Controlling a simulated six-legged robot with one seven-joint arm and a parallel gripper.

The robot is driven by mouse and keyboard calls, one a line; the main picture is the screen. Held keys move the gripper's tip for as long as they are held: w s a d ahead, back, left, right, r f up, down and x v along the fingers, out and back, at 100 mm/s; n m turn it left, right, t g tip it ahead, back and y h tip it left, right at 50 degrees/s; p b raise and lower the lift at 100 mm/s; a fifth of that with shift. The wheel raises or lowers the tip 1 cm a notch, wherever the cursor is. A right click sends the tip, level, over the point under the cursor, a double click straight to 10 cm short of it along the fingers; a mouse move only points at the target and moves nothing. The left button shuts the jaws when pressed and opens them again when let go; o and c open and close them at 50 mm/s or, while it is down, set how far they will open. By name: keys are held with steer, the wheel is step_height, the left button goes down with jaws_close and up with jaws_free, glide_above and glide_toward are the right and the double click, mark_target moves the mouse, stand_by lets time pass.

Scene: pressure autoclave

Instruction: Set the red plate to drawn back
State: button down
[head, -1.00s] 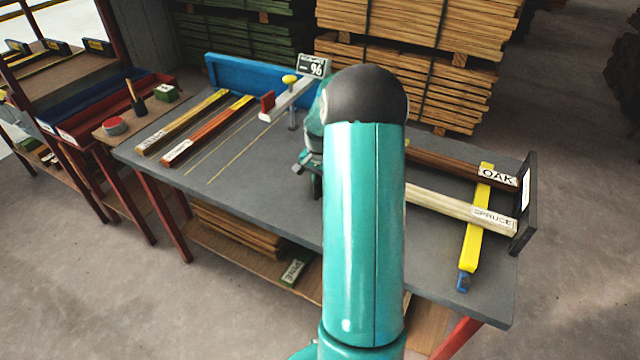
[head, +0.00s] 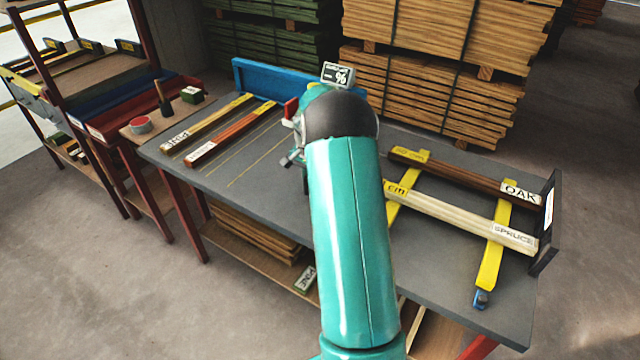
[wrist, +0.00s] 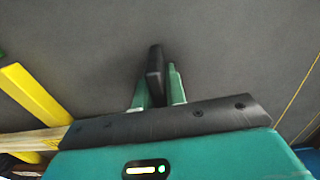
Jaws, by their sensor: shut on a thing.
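The red plate (head: 290,109) shows in the head view as a small red patch at the far part of the grey bench, left of my arm's dark joint. My arm hides most of it and the pale bar beside it. In the wrist view my gripper (wrist: 158,88) has its green fingers close together on a narrow dark piece (wrist: 154,62), over the grey bench top. I cannot tell what this piece belongs to. The red plate is not visible in the wrist view.
The grey bench (head: 425,270) carries pine (head: 205,125) and reddish (head: 228,136) boards at left. Oak (head: 465,177) and spruce (head: 470,220) boards lie on yellow bars at right, against a black end plate (head: 546,225). A blue fence (head: 285,85) and a percent sign (head: 337,75) stand behind.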

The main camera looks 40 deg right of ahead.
steer(key=shift+w+a+r, duration=0.1)
steer(key=shift+w, duration=0.2)
steer(key=c, duration=1.4)
jaws_free()
steer(key=shift+w, duration=0.1)
steer(key=shift+c, duration=0.2)
step_height(320, 180, up, 14)
steer(key=shift+s, duration=0.2)
